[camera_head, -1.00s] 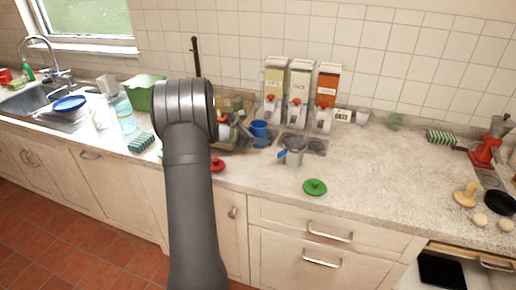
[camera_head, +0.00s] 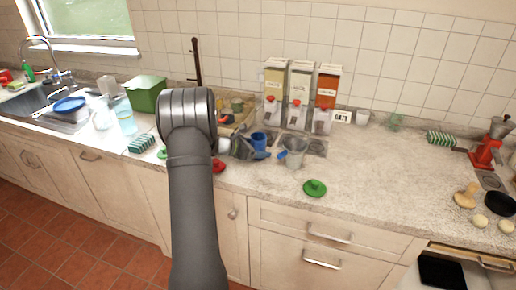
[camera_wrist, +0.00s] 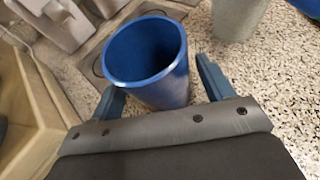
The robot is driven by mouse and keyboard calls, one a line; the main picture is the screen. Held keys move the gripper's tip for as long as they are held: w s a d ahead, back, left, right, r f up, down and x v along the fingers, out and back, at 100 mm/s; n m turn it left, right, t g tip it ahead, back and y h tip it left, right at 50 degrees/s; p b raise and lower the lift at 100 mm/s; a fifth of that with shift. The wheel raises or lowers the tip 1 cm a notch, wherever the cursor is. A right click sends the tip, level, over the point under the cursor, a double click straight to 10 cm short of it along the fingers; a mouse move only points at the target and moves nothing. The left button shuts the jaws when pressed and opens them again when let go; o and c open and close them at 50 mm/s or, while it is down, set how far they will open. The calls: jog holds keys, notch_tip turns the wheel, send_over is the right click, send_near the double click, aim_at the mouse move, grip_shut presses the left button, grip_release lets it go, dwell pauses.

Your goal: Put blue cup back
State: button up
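The blue cup (camera_head: 258,139) stands on the counter in front of the left dispenser. In the wrist view the blue cup (camera_wrist: 145,55) is seen from above, with its open rim facing up and its inside empty. My gripper (camera_head: 252,151) is low beside the cup in the head view. In the wrist view my gripper (camera_wrist: 160,90) has its two blue fingers apart, one on each side of the cup. A gap shows between the right finger and the cup; the left finger is close to the wall, and I cannot tell if it touches.
Three dispensers (camera_head: 300,95) stand at the back, with metal plates (camera_head: 315,146) before them. A grey measuring cup (camera_head: 293,153) stands just right of the blue cup. A wooden tray (camera_head: 238,117) is behind left. Red (camera_head: 218,166) and green (camera_head: 314,188) lids lie in front.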

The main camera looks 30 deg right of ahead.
aim_at(258, 139)
jog(key=shift+r, duration=0.25)
jog(key=v, duration=1.2)
jog(key=shift+d+f, duration=0.1)
jog(key=shift+f, duration=0.05)
jog(key=x, duration=1.1)
jog(key=shift+d+f, duration=0.1)
jog(key=shift+d, duration=0.2)
jog(key=shift+w+d+r, duration=0.1)
jog(key=shift+d+r, duration=0.05)
jog(key=shift+r, duration=1.7)
